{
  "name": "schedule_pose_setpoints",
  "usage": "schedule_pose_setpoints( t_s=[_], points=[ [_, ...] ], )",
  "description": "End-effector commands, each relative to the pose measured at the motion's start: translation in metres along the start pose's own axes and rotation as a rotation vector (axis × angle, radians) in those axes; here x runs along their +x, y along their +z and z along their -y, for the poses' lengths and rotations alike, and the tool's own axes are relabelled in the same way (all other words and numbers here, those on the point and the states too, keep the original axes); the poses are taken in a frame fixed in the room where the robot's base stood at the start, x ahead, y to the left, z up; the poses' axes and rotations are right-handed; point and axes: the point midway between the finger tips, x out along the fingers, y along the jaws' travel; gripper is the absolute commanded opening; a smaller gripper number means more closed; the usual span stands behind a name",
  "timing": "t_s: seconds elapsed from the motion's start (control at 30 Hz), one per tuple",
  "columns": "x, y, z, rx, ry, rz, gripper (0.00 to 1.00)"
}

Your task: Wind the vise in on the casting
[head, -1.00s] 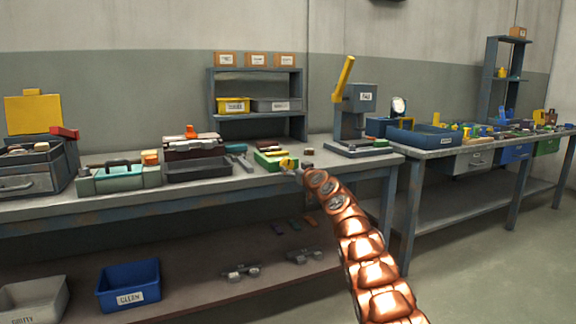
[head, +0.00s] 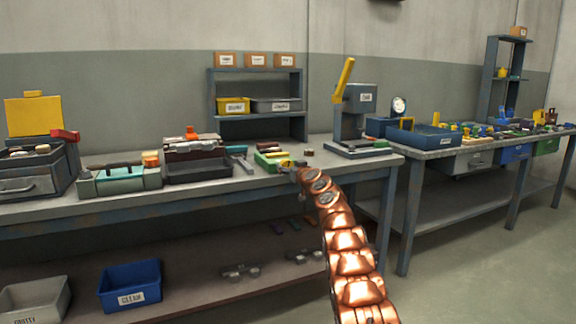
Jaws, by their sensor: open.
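My copper-coloured segmented arm reaches up from the lower right to the front edge of the left bench. My gripper (head: 287,165) is at its far end, small in the view, and open. It is beside a small green and yellow item (head: 267,159) on the bench top, which may be the vise; I cannot tell for sure. Whether they touch is not clear. A small brown block (head: 308,152) lies just behind and to the right, apart from the gripper. I cannot make out which piece is the casting or how the vise jaws stand.
A blue-grey press with a yellow lever (head: 356,105) stands right of the gripper. A dark tray (head: 199,171) and a teal toolbox (head: 119,179) are to the left. A shelf (head: 256,116) stands behind. A blue bin (head: 130,286) sits on the lower shelf.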

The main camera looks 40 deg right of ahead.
Motion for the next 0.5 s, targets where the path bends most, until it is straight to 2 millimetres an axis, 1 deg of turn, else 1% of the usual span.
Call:
schedule_pose_setpoints(
  t_s=[0.13,0.5],
  points=[
    [0.007,-0.002,0.002,0.002,-0.002,-0.001,0.81],
    [0.017,0.003,0.002,0.0,-0.001,0.004,0.81]
  ],
)
